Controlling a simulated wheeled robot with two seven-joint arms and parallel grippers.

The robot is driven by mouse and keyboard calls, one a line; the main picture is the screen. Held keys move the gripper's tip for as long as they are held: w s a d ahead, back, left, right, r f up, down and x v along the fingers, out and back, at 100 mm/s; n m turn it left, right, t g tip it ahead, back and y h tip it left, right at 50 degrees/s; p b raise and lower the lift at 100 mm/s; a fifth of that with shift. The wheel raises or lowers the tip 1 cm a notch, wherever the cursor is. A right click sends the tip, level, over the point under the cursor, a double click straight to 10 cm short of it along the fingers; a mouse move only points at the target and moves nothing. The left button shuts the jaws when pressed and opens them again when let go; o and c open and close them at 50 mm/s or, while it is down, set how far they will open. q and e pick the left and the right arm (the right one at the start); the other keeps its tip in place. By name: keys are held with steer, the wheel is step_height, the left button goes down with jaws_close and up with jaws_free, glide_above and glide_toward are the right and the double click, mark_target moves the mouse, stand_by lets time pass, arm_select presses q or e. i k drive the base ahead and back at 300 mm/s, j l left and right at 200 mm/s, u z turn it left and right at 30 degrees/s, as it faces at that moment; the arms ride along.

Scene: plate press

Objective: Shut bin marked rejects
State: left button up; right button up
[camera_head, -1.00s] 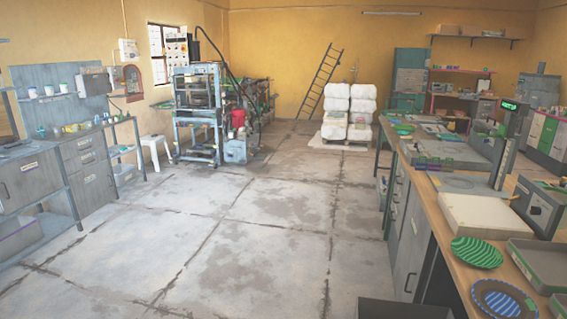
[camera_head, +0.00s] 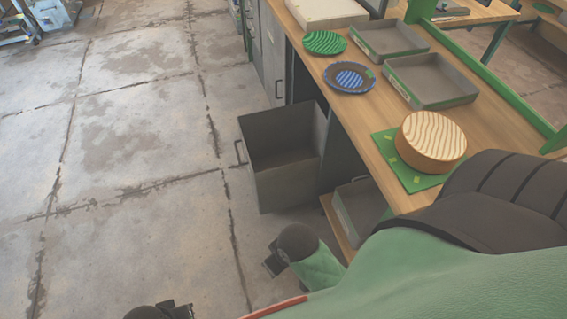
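A grey bin (camera_head: 258,192) stands pulled out from under the workbench, its open top showing an empty-looking inside. A bar handle (camera_head: 239,153) is on its left, outward face. No rejects marking is readable on it. My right gripper (camera_head: 270,265) is below the bin in the picture, apart from its handle, with its fingers mostly hidden by the wrist. My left gripper (camera_head: 180,310) shows only in part at the bottom edge, left of the bin. I cannot tell whether either is open.
The wooden workbench (camera_head: 385,125) carries a green plate (camera_head: 324,42), a blue-striped plate (camera_head: 350,77), two grey trays (camera_head: 432,102) and a round wooden block (camera_head: 432,142). A grey container (camera_head: 358,207) sits on a low shelf. The floor (camera_head: 130,130) left of the bin is clear.

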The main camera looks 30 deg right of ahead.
mark_target(289, 139)
steer(key=j+z, duration=0.95)
steer(key=k+l, duration=0.05)
